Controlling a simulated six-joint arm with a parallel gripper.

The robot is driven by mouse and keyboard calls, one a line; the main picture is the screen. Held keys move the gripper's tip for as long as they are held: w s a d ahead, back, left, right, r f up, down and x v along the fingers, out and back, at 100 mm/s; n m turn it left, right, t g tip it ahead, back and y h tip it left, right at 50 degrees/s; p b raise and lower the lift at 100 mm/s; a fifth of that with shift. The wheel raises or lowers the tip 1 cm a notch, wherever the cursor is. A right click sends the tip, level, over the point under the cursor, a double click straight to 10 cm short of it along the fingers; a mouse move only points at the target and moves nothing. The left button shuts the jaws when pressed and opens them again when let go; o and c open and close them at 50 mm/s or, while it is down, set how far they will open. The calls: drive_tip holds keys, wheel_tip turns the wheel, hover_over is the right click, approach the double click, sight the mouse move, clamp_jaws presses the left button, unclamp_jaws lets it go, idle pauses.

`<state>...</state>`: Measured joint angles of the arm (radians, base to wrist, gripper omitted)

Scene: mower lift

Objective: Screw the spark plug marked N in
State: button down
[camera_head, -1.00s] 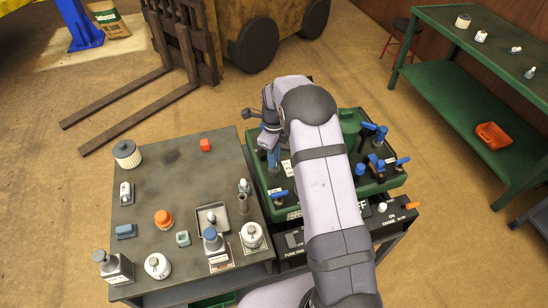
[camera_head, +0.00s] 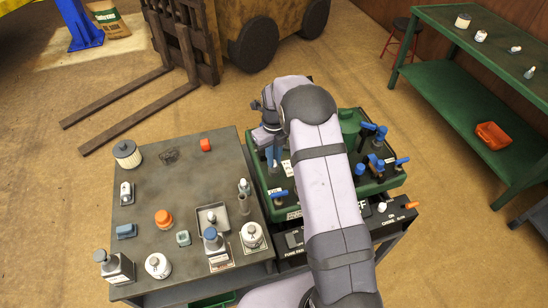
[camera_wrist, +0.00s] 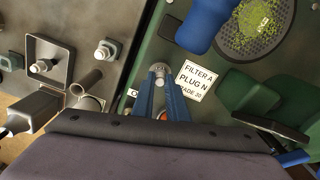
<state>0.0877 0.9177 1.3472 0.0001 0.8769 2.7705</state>
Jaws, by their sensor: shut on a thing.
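My gripper (camera_wrist: 160,80) is shut on a small pale metal part, the spark plug (camera_wrist: 159,68), whose round end shows between the blue fingertips in the wrist view. I cannot read any mark on it. The plug hole is hidden, and I cannot tell how deep the plug sits. In the head view my gripper (camera_head: 272,158) is at the left edge of the green mower (camera_head: 294,212), partly covered by my arm.
A grey table (camera_head: 190,180) left of the mower holds bottles, jars, a small tray (camera_head: 212,218) and an upright tube (camera_head: 243,203). Blue-handled parts (camera_head: 377,163) stand on the mower's right. A green bench (camera_head: 480,120) stands farther right.

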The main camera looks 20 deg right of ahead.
drive_tip(key=shift+m, duration=0.9)
drive_tip(key=shift+r+p, duration=0.25)
drive_tip(key=shift+p, duration=0.25)
drive_tip(key=shift+f+m+p, duration=0.1)
drive_tip(key=shift+m+p, duration=0.25)
drive_tip(key=shift+m, duration=0.05)
drive_tip(key=shift+f, duration=0.1)
drive_tip(key=c, duration=1.7)
unclamp_jaws()
drive_tip(key=shift+o, duration=0.2)
drive_tip(key=shift+s, duration=0.1)
